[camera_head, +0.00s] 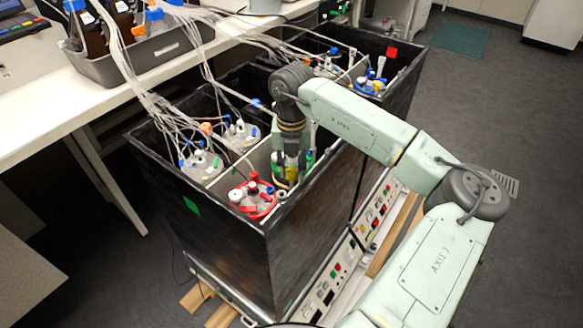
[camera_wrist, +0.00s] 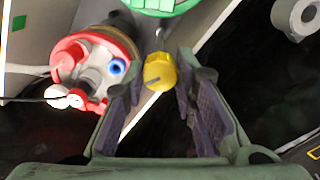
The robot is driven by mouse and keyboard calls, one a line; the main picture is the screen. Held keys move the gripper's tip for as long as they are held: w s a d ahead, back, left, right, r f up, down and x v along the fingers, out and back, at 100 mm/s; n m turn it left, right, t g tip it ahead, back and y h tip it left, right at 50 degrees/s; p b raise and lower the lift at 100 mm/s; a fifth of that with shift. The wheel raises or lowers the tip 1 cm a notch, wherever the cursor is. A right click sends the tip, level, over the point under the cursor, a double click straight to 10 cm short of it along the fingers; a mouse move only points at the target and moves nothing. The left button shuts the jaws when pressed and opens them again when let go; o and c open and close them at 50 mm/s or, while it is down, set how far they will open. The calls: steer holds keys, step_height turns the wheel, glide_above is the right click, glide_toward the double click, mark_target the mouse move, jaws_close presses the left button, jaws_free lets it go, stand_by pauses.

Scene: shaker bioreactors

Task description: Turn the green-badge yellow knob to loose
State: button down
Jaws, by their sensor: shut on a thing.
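In the head view a bit of yellow shows at my gripper (camera_head: 291,172), but the fingertips and knob are hard to make out there. A green square badge (camera_head: 192,206) is on the near black tank (camera_head: 230,245). A green square also shows in the wrist view (camera_wrist: 18,22).
A red-topped vessel (camera_head: 253,199) stands close to my gripper; its red ring (camera_wrist: 68,58) is left of the knob in the wrist view. A green ring (camera_wrist: 165,6) lies just above the knob. Tubes (camera_head: 135,65) run to the tanks. A red badge (camera_head: 391,52) marks the far tank.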

steer(key=shift+f+n+b, duration=0.1)
steer(key=shift+n+b, duration=0.2)
steer(key=shift+b, duration=0.15)
steer(key=shift+f+n+b, duration=0.1)
steer(key=shift+n+b, duration=0.5)
steer(key=shift+b, duration=0.15)
steer(key=n+b, duration=0.6)
steer(key=n, duration=0.3)
steer(key=shift+n+b, duration=0.4)
steer(key=n+b, duration=0.1)
steer(key=n, duration=0.5)
steer(key=shift+r, duration=0.2)
steer(key=n, duration=0.6)
steer(key=c, duration=1.3)
jaws_free()
